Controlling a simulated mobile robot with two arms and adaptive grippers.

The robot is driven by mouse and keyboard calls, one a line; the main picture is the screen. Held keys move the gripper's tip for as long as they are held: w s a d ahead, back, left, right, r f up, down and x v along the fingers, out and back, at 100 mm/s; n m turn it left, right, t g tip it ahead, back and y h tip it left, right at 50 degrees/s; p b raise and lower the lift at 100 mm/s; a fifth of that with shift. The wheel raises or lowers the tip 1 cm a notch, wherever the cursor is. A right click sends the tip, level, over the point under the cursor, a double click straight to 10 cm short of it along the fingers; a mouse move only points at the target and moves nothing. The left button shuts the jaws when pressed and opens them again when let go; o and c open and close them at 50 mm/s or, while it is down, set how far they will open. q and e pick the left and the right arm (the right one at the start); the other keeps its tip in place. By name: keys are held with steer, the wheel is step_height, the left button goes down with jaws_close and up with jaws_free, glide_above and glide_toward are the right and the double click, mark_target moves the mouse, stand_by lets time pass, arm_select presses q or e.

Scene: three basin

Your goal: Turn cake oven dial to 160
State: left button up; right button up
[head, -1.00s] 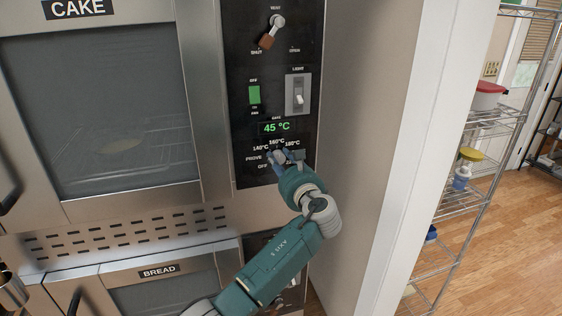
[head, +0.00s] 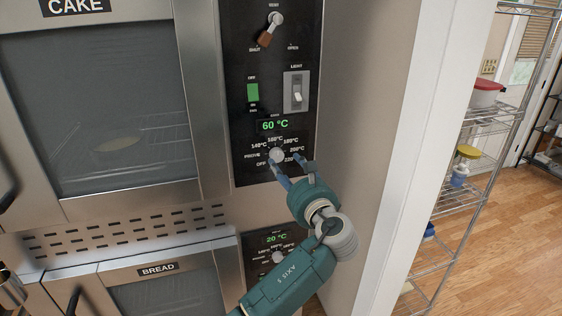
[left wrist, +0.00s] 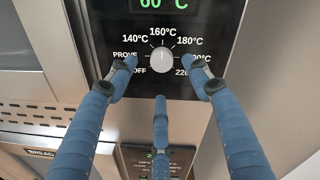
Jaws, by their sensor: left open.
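The cake oven dial (head: 276,155) is a round silver knob on the black control panel, below a green display (head: 274,125) reading 60 °C. In the left wrist view the dial (left wrist: 161,60) carries a thin mark that appears to point up toward the 160°C label (left wrist: 162,32). My left gripper (head: 287,166) is open just in front of the dial, slightly below and right of it in the head view. In the left wrist view its blue fingers (left wrist: 161,76) spread left, right and below the knob, apparently not touching it. My right gripper is not in view.
The cake oven door (head: 105,110) is shut at left. Above the dial are a green switch (head: 253,93), a light switch (head: 297,92) and a vent lever (head: 270,30). The bread oven panel (head: 270,248) lies below. A wall edge (head: 420,120) stands close at right.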

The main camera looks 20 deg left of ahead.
arm_select(q)
steer(key=v, duration=0.4)
steer(key=shift+s+d, duration=0.1)
steer(key=shift+s, duration=0.1)
stand_by(0.4)
